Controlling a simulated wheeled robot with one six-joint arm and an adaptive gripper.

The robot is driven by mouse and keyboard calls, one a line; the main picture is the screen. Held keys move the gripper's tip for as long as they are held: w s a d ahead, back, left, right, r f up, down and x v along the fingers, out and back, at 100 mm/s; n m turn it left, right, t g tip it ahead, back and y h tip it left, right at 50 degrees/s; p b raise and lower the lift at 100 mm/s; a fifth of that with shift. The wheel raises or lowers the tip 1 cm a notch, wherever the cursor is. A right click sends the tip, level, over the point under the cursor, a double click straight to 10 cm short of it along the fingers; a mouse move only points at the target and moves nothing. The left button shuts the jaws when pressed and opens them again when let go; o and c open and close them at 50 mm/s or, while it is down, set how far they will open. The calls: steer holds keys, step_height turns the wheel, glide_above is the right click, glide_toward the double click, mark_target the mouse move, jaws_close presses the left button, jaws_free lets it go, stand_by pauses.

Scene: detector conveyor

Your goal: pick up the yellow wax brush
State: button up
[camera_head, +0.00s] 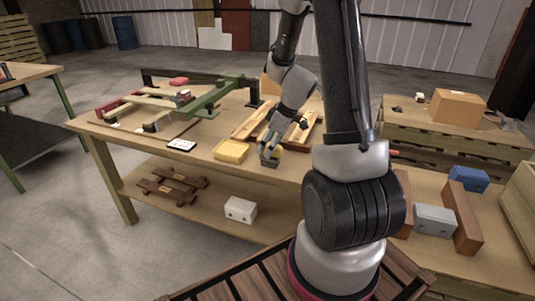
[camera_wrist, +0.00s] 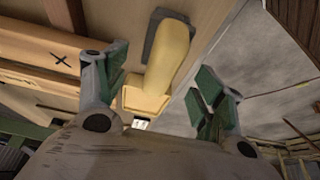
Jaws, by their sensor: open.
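In the wrist view, the yellow wax brush (camera_wrist: 168,62) lies between the two green-padded fingers of my gripper (camera_wrist: 162,66). It has a yellow body and a dark grey part at its far end. The fingers are open, with visible gaps on both sides of the brush. In the head view, my gripper (camera_head: 270,154) is low over the front edge of the wooden workbench (camera_head: 205,160).
A white dotted card (camera_head: 181,145) and a green metal frame (camera_head: 215,95) are further left. A white block (camera_head: 240,210) is on the lower shelf.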

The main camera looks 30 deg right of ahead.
mark_target(273, 163)
steer(key=x, duration=0.5)
steer(key=shift+s+d+f, duration=0.1)
steer(key=shift+s+d, duration=0.15)
steer(key=shift+d, duration=0.05)
steer(key=c, duration=1.2)
